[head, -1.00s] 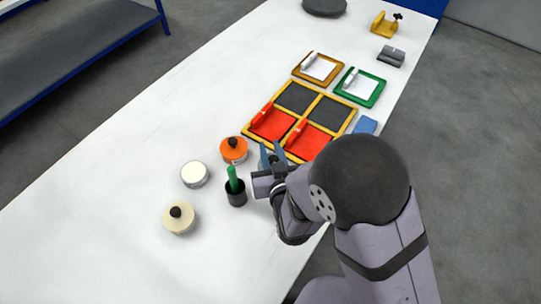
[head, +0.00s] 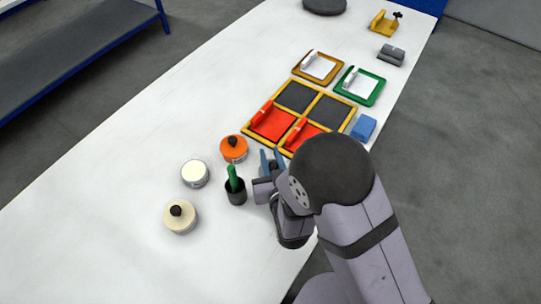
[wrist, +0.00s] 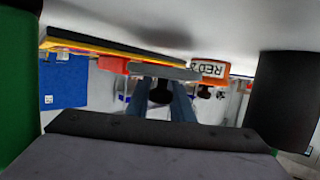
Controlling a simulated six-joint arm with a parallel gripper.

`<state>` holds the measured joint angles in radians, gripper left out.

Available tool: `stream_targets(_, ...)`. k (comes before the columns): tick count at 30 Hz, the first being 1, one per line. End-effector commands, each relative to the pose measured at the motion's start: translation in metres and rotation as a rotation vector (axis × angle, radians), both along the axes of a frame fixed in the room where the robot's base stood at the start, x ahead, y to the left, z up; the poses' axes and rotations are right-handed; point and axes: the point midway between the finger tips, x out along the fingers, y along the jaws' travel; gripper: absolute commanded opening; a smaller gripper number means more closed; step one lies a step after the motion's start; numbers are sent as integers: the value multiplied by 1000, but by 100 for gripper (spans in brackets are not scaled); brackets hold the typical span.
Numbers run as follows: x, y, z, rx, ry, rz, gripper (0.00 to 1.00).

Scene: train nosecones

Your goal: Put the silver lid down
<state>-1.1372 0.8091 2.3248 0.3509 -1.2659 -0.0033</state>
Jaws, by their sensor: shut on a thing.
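The silver lid (wrist: 180,74) is a flat grey disc with a dark knob. In the wrist view its knob sits between the two blue fingers of my gripper (wrist: 161,92), which is shut on it. In the wrist view the table surface is at the top, and the lid appears close to it; I cannot tell whether they touch. In the head view my gripper (head: 271,162) is just right of the dark cup and below the orange pot. The lid is not clearly visible there, hidden by my gripper and arm.
An orange pot (head: 233,149), a white-topped tin (head: 195,173), a cream pot (head: 180,217) and a dark cup (head: 236,194) with a green handle stand nearby. A yellow-framed tray (head: 312,89) and a blue block (head: 364,128) lie beyond. The table's left side is clear.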

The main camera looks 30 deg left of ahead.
Motion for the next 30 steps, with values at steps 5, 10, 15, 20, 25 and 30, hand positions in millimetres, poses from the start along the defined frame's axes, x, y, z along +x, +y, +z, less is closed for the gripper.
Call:
stream_targets(5,0,0,-6,0,0,0,0)
stream_targets(10,0,0,-11,0,0,0,0)
stream_targets(15,0,0,-11,-1,1,0,0)
stream_targets(20,0,-1,-13,-4,2,0,39)
stream_targets(25,-1,-1,-14,-6,4,-1,39)
stream_targets(30,-1,-2,-11,-8,5,0,39)
